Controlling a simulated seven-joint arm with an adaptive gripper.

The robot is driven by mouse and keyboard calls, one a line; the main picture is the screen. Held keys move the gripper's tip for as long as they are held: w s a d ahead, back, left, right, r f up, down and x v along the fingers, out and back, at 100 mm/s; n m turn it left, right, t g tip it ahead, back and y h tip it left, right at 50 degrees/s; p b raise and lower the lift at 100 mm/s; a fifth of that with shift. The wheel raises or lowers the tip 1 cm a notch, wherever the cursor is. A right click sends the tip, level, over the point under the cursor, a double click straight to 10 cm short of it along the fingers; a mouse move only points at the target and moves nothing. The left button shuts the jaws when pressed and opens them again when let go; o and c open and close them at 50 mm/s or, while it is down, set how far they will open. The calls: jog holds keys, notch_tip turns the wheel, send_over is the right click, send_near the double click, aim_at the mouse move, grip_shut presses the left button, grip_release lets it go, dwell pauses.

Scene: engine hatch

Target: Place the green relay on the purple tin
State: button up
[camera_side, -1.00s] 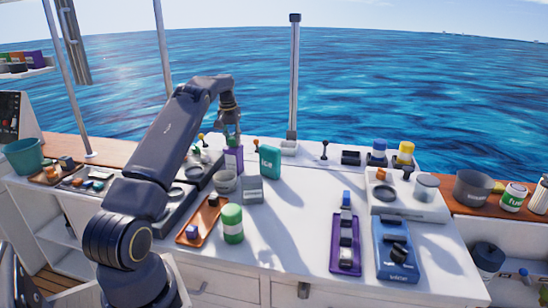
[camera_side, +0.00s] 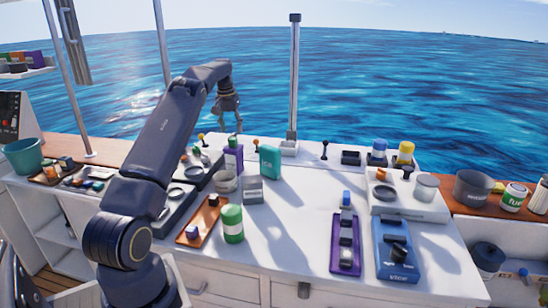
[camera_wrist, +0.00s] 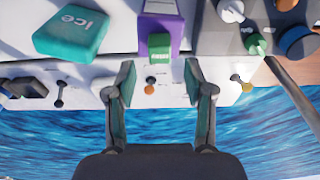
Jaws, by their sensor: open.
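The purple tin (camera_side: 234,160) stands upright at the back of the white counter, with a white upper part. The small green relay (camera_side: 233,141) appears to rest on top of it. In the wrist view the relay (camera_wrist: 159,47) shows as a green block with a pale label, overlapping the purple tin (camera_wrist: 175,38). My gripper (camera_side: 229,126) is above the tin, apart from the relay. In the wrist view my gripper (camera_wrist: 160,78) is open, its fingers spread wide with nothing between them.
A teal "ice" container (camera_side: 270,162) stands just right of the tin. The counter's middle is clear.

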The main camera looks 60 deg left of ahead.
notch_tip(320, 180, up, 7)
jog(key=d+r+m+t, duration=0.15)
jog(key=d+r, duration=0.45)
jog(key=d, duration=0.7)
jog(key=d+r+m+t, duration=0.15)
jog(key=d+r, duration=0.45)
jog(key=d, duration=0.8)
jog(key=s+d+f+m, duration=0.2)
jog(key=s+d+m, duration=0.2)
jog(key=s+d, duration=0.85)
jog(key=s+d+f+m+t+h, duration=0.1)
jog(key=s+d+f+m, duration=0.1)
jog(key=s+d+f, duration=0.5)
jog(key=shift+s+d+f, duration=0.2)
jog(key=shift+s+f, duration=0.1)
jog(key=shift+f, duration=0.15)
